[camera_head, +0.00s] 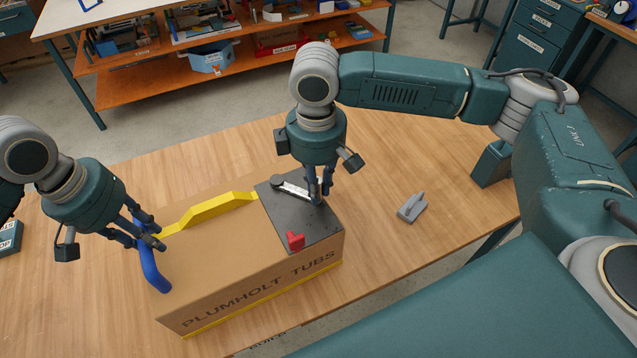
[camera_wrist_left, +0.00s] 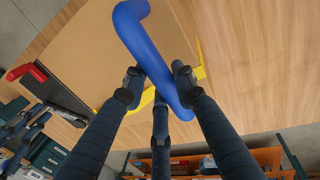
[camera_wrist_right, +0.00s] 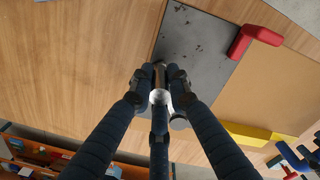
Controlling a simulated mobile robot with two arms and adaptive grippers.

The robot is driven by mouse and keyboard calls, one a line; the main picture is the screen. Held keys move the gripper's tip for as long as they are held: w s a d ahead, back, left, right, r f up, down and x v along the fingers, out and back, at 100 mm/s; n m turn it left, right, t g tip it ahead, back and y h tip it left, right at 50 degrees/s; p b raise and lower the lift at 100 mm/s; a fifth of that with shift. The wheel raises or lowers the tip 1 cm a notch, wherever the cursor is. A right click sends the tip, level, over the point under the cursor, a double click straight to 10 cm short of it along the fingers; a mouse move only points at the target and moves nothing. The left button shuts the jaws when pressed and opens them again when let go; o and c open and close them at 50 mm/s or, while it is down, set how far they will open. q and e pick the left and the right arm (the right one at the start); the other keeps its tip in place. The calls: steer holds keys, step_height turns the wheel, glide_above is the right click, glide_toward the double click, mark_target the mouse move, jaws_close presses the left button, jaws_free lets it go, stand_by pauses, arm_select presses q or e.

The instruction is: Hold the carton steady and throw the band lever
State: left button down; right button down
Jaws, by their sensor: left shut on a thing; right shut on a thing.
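The carton (camera_head: 215,265), marked PLUMHOLT TUBS, lies on the wooden table with a yellow band (camera_head: 215,207) along it. A dark plate (camera_head: 318,225) on its right end carries a silver lever (camera_head: 290,187) and a red block (camera_head: 295,241). A blue handle (camera_head: 152,268) is at the carton's left end. My left gripper (camera_head: 150,240) is shut on the blue handle, which also crosses between its fingers in the left wrist view (camera_wrist_left: 150,50). My right gripper (camera_head: 320,197) is shut on the lever's end; its fingers hide most of the lever in the right wrist view (camera_wrist_right: 160,97).
A small grey clamp-like part (camera_head: 412,207) lies on the table right of the carton. A shelf (camera_head: 240,60) with bins stands behind, and a drawer cabinet (camera_head: 540,45) stands at the back right.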

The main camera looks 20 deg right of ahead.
steer(key=a+m, duration=0.1)
steer(key=s+a+m, duration=0.1)
steer(key=a+m, duration=0.1)
steer(key=m, duration=0.1)
steer(key=shift+s+a, duration=0.35)
steer(key=shift+s, duration=0.05)
steer(key=a+m, duration=0.3)
steer(key=shift+s+a+r+m, duration=0.1)
steer(key=shift+s+a+m, duration=0.15)
steer(key=shift+m, duration=0.15)
steer(key=a+m, duration=0.2)
steer(key=shift+w+a+m, duration=0.1)
steer(key=shift+w+m, duration=0.1)
steer(key=shift+m, duration=0.1)
steer(key=shift+w+a, duration=0.2)
steer(key=shift+a, duration=0.45)
steer(key=shift+w+a, duration=0.35)
steer(key=shift+a, duration=0.2)
steer(key=shift+w+a, duration=0.3)
steer(key=shift+a, duration=0.25)
steer(key=c, duration=1.6)
jaws_free()
steer(key=shift+a, duration=0.1)
steer(key=shift+c, duration=0.2)
steer(key=shift+d, duration=0.25)
